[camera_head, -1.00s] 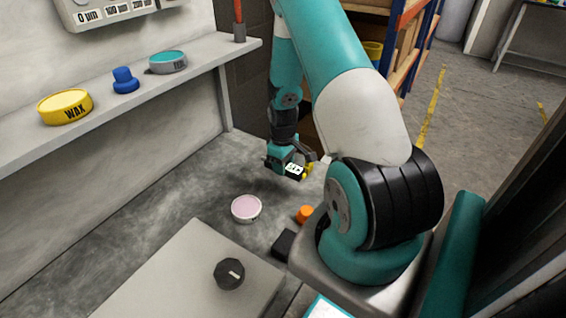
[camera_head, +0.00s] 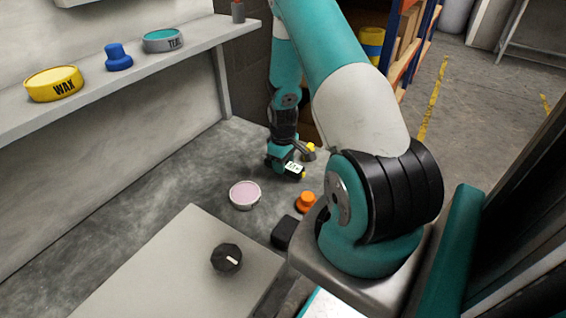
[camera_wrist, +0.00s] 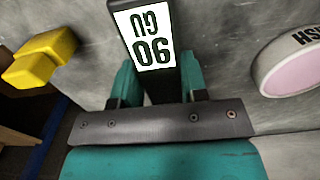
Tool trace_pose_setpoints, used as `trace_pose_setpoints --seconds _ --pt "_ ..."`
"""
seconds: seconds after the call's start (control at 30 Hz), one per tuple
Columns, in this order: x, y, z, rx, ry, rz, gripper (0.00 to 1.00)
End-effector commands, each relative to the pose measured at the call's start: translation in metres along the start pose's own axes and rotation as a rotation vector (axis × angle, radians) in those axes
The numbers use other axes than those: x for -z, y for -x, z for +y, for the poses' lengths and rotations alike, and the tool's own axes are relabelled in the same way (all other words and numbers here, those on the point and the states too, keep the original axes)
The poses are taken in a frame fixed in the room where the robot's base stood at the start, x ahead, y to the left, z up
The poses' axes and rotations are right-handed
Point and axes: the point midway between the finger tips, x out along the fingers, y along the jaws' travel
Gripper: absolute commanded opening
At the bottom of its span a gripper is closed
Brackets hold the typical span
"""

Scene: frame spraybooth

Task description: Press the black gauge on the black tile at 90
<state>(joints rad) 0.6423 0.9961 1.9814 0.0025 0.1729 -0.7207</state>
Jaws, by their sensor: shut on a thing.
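The black gauge (camera_wrist: 170,80) is in my gripper (camera_wrist: 156,88), held between its teal fingers in the wrist view. Its white display faces the wrist camera and appears upside down; it seems to read 90 with letters like GU. In the head view my gripper (camera_head: 284,162) is low over the grey surface, and the gauge's white display (camera_head: 294,167) shows at its side. I cannot tell whether the gauge touches anything beneath. A black block (camera_head: 285,233) lies beside my base; I cannot tell if it is the black tile. No other black tile shows clearly.
A yellow knob-shaped piece (camera_head: 309,151) is just right of my gripper. A pink-topped disc (camera_head: 245,195) and an orange knob (camera_head: 306,202) are nearer. A black knob (camera_head: 227,257) sits on a grey panel. The shelf holds a WAX tin (camera_head: 53,84).

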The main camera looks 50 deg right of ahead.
Motion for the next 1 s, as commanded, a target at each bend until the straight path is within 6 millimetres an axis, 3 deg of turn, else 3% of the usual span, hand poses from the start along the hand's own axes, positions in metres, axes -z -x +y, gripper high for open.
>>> trace_pose_setpoints --seconds 0.67,0.7,0.8,1.0 --pt "0.000 -0.013 0.000 0.000 0.000 0.000 0.12" --pt "0.000 -0.012 0.000 0.000 0.000 0.000 0.47" --pt "0.000 -0.012 0.000 0.000 0.000 0.000 0.70" --pt "0.000 -0.012 0.000 0.000 0.000 0.000 0.70"
